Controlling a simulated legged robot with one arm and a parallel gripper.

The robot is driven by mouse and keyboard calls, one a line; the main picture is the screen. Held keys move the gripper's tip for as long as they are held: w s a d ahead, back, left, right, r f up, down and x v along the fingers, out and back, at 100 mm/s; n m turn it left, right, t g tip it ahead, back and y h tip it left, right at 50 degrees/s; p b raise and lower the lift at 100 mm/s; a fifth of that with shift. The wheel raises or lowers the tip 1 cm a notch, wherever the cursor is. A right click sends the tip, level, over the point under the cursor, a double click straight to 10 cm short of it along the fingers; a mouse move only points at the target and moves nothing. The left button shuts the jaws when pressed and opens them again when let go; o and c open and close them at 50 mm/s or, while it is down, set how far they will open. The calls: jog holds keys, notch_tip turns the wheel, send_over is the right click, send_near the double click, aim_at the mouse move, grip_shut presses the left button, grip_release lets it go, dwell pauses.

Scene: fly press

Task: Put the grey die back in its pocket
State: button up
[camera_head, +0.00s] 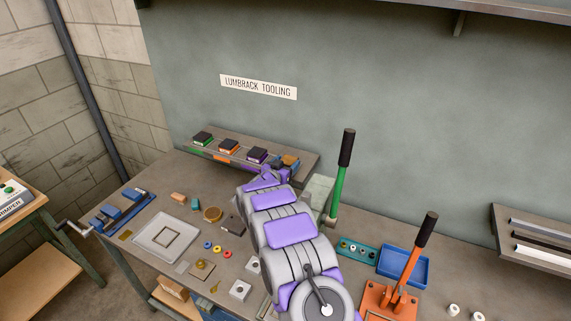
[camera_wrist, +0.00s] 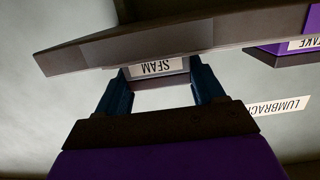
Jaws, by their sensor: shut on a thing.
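The grey die (camera_wrist: 150,67), with an upside-down SEAM label, is between the two dark blue fingers of my gripper (camera_wrist: 160,85) in the wrist view. The gripper is shut on it. The die is at the shelf (camera_wrist: 85,58), near that shelf's end. In the head view my gripper (camera_head: 285,161) is at the right end of the tooling shelf (camera_head: 308,168), right of the purple die. My arm and fingers hide much of the die there. The pocket itself is hidden, and I cannot tell whether the die sits in it or just above it.
Green (camera_head: 202,138), orange (camera_head: 228,146) and purple (camera_head: 257,155) dies with dark tops stand along the shelf. The purple die, with a partly visible label, is close beside my gripper in the wrist view (camera_wrist: 285,48). A green-handled press (camera_head: 341,180) stands right of my arm.

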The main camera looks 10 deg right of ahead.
jog(key=o, duration=1.8)
jog(key=shift+c, duration=0.2)
jog(key=shift+s, duration=0.1)
jog(key=v, duration=1.7)
jog(key=shift+a+f, duration=0.15)
